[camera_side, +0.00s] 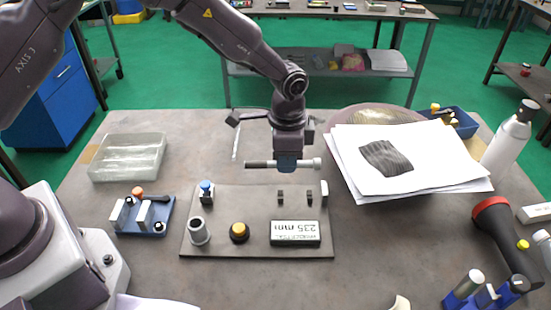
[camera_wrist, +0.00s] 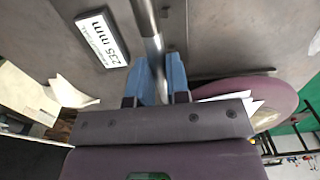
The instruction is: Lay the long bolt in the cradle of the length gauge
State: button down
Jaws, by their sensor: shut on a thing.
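The long bolt (camera_side: 305,164) is a grey metal rod with a wider head at its right end. My gripper (camera_side: 287,165) is shut around its middle and holds it level above the back edge of the gauge plate. The wrist view shows the bolt (camera_wrist: 148,32) between my blue fingers (camera_wrist: 157,82); part of it is hidden by the gripper. The length gauge (camera_side: 258,205) has a display (camera_side: 295,233) reading 235 mm, also seen in the wrist view (camera_wrist: 102,38). Its cradle is two small dark supports (camera_side: 280,196) with a pale end block (camera_side: 324,188) at right. The bolt is apart from them.
On the plate stand a grey hollow cylinder (camera_side: 198,232), a yellow knob (camera_side: 239,233) and a blue-topped post (camera_side: 206,190). A blue fixture (camera_side: 145,220) and clear tray (camera_side: 128,158) lie left. Papers (camera_side: 440,175) lie right; a red-ended torch (camera_side: 500,235) is at far right.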

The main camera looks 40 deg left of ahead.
send_over(284, 199)
jog(key=shift+w+f, duration=0.2)
jog(key=shift+f, duration=3.25)
jog(key=shift+f, duration=0.55)
jog(key=c, duration=1)
grip_release()
jog(key=shift+s+f, duration=0.1)
notch_tip(284, 199, up, 13)
jog(key=shift+r, duration=0.1)
